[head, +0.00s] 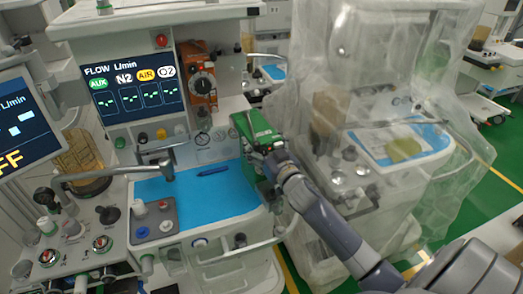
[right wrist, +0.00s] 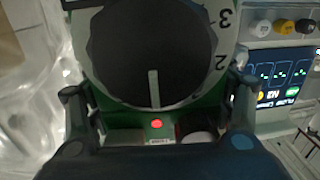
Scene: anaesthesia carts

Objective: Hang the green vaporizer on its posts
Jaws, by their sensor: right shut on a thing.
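The green vaporizer (head: 254,128) is a green block at the right side of the middle cart, above the right end of its blue work surface. My right gripper (head: 268,165) is shut on it from the front right. In the right wrist view, the two fingers of the right gripper (right wrist: 157,95) flank the vaporizer's green body (right wrist: 205,103), below its big black dial (right wrist: 150,50). The vaporizer looks roughly upright in the head view. I cannot make out its posts. My left gripper is not in view.
An orange vaporizer (head: 198,82) hangs on the cart beside the flow screen (head: 133,92). A plastic-draped cart (head: 385,60) stands close on the right.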

